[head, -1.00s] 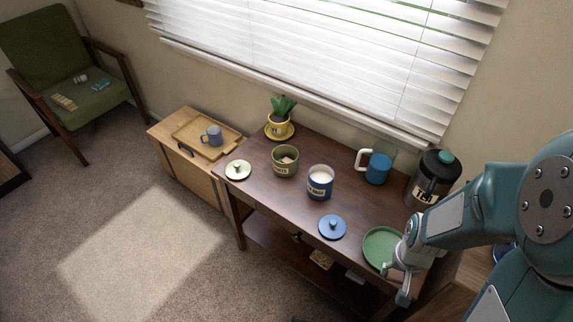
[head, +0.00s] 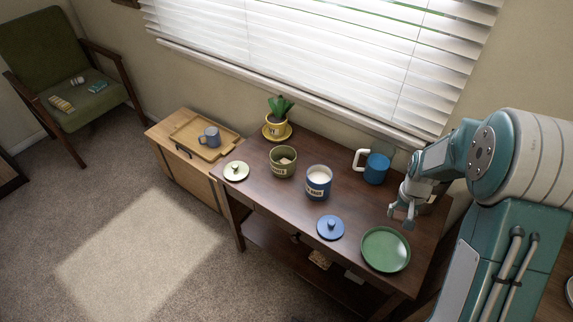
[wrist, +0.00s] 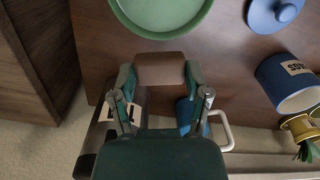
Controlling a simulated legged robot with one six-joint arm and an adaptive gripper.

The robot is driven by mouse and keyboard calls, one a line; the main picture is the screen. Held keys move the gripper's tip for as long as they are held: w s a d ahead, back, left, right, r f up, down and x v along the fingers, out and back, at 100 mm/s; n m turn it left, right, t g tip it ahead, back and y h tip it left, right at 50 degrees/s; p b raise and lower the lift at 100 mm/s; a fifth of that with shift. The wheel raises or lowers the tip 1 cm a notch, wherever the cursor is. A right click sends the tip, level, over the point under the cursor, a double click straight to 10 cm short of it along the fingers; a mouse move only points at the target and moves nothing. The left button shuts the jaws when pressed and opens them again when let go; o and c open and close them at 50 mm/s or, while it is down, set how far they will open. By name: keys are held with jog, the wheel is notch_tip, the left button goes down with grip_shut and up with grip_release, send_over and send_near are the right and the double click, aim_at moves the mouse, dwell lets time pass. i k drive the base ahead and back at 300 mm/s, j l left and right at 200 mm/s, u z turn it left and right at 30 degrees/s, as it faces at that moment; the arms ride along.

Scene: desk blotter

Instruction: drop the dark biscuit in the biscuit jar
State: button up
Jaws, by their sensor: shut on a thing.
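My gripper (head: 401,216) is above the right part of the dark wooden table. In the wrist view my gripper (wrist: 160,72) is shut on the dark biscuit (wrist: 159,68), a brown piece between its fingers. The biscuit cannot be made out in the head view. The biscuit jar (head: 283,168) is the olive-green open jar, with pale pieces inside, well to the left of my gripper. Its cream lid (head: 236,171) lies on the table to its left. The green plate (head: 386,249) looks empty; it also shows in the wrist view (wrist: 160,20).
A blue open jar (head: 318,187) with white contents stands between my gripper and the biscuit jar. A blue lid (head: 330,228) lies in front. A blue mug (head: 376,170) stands behind, and a yellow potted plant (head: 277,124) at the back left. My arm hides most of the dark canister.

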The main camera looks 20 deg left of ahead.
aim_at(281, 172)
jog(key=j+z, duration=0.1)
jog(key=j, duration=1.3)
jog(key=i+j, duration=0.25)
jog(key=j, duration=0.15)
jog(key=i+j+z, duration=0.1)
jog(key=i+j, duration=0.15)
jog(key=j, duration=0.2)
